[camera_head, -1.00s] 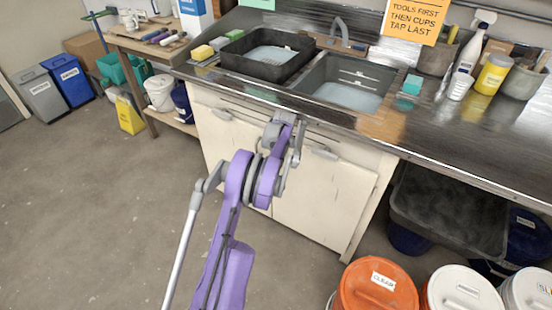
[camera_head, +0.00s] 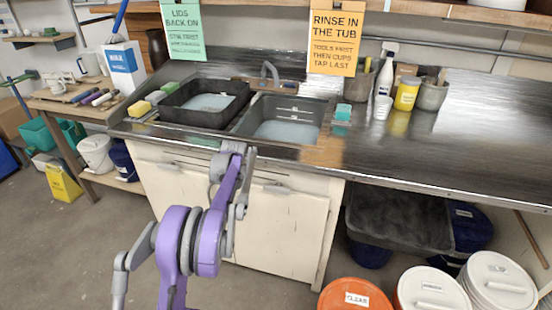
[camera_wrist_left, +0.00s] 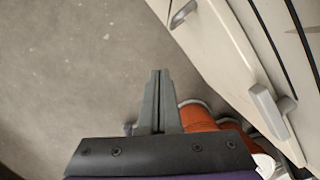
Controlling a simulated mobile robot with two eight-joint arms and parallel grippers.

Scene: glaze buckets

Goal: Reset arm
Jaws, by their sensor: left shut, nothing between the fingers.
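My left gripper (camera_wrist_left: 157,75) shows in the left wrist view. Its two grey fingers are together with nothing between them, over bare floor beside the cabinet. In the head view a purple and grey arm of mine (camera_head: 207,240) rises from the bottom in front of the white sink cabinet (camera_head: 283,232); I cannot make out its fingertips there. In the left wrist view an orange bucket (camera_wrist_left: 197,118) shows just right of the fingers, partly hidden behind the gripper body. My right gripper is in no view.
The steel counter (camera_head: 440,150) holds a sink (camera_head: 287,131) and a black tub (camera_head: 202,103). Lidded buckets, one with an orange lid (camera_head: 356,297), stand at the lower right. Cabinet handles (camera_wrist_left: 268,110) stick out near the gripper.

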